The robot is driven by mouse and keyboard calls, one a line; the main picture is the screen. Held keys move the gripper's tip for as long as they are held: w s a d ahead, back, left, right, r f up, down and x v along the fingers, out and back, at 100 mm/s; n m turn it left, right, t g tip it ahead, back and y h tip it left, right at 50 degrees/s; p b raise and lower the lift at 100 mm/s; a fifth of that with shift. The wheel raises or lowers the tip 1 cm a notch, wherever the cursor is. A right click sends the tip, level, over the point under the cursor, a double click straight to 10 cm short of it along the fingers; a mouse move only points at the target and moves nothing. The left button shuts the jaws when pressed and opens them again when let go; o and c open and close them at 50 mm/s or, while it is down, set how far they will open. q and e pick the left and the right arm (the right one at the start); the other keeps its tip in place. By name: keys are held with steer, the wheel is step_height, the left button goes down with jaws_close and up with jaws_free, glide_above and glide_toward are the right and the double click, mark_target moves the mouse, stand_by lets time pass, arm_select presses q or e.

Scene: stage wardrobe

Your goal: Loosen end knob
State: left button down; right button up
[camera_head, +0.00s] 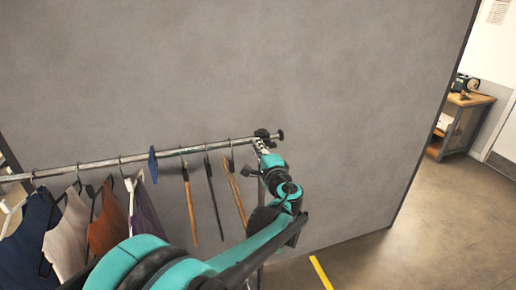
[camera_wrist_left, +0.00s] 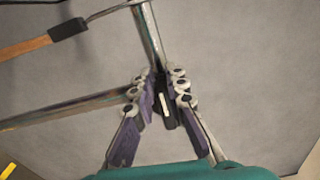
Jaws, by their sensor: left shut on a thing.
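The end knob is a black piece at the right end of the metal rail (camera_head: 215,147). In the head view, a dark round cap (camera_head: 281,135) sticks out at the rail's tip. My left gripper (camera_head: 262,143) reaches up to this end from below. In the left wrist view, its purple-padded fingers (camera_wrist_left: 164,88) close around the black end knob (camera_wrist_left: 166,115), which has a pale mark. The fingers partly hide the knob and the joint behind it. My right gripper is not in view.
Clothes, including a rust garment (camera_head: 107,218), hang at the left of the rail. A blue divider (camera_head: 153,164) and several bare wooden hangers (camera_head: 190,205) hang closer to the arm. A grey wall panel (camera_head: 330,90) stands behind. The floor (camera_head: 430,235) at right is clear.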

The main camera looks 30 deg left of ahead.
arm_select(q)
steer(key=shift+f+n, duration=0.15)
steer(key=shift+n, duration=0.25)
steer(key=c, duration=1.5)
jaws_free()
steer(key=shift+d, duration=0.1)
steer(key=shift+c, duration=0.2)
steer(key=v, duration=1.2)
